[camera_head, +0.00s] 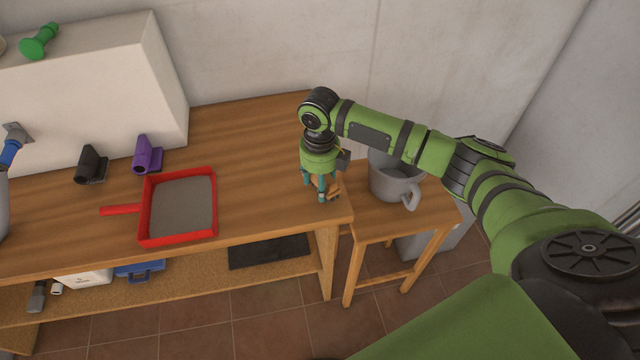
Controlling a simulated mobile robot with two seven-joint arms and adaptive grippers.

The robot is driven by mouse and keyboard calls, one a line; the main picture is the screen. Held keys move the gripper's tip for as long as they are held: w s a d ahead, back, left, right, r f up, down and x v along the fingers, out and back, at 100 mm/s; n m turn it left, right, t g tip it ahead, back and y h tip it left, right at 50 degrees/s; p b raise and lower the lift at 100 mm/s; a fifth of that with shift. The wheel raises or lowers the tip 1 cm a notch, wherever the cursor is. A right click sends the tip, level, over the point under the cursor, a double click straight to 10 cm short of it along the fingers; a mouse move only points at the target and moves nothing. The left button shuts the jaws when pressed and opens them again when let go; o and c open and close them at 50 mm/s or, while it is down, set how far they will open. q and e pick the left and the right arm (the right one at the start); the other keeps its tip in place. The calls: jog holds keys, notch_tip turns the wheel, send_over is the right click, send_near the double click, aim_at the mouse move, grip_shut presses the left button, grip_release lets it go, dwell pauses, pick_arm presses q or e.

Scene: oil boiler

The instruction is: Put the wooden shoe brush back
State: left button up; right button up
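A small brown wooden piece (334,188), which looks like the wooden shoe brush, shows at the right end of the wooden workbench (250,130). My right gripper (322,196) points down over it, with its teal fingers right at the brush. The fingers and wrist hide much of the brush. I cannot tell whether the fingers are closed on it, or whether it touches the bench top. My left gripper is not in view.
A red-rimmed tray (146,210) with a red handle lies left of my gripper. Purple (147,155) and black (90,165) holders stand behind it, before a white box (90,90). A grey mug (392,184) stands on a stool (440,205) at the right.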

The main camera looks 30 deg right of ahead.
notch_tip(320, 180, down, 2)
jog(key=shift+f, duration=0.15)
jog(key=shift+f, duration=0.1)
jog(key=shift+f, duration=0.1)
jog(key=o, duration=1)
